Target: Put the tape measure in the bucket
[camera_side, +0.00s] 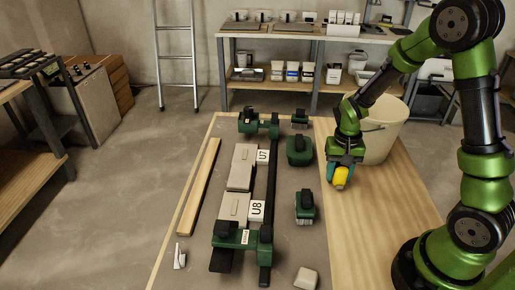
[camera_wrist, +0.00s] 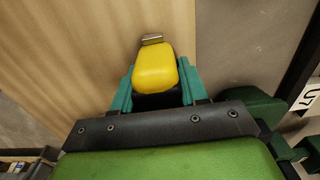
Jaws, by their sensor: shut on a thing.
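A yellow tape measure (camera_side: 341,176) is held in my gripper (camera_side: 343,172), in front of and left of the bucket in the side view. The wrist view shows the tape measure (camera_wrist: 155,68) between the two teal fingers of my gripper (camera_wrist: 155,88), with its metal tab (camera_wrist: 152,39) at the far end. The cream bucket (camera_side: 388,135) stands at the back right of the table, partly hidden behind my arm. The bucket's rim looks higher than the tape measure. I cannot tell exactly how far the tape measure is above the wood.
A green and black levelling frame (camera_side: 271,190) with tiles marked U7 (camera_side: 242,165) and U8 (camera_side: 233,208) lies left of my gripper. Green-black tools (camera_side: 305,206) stand beside it. A wooden strip (camera_side: 199,185) lies at the left. The wooden surface (camera_side: 385,205) right of my gripper is clear.

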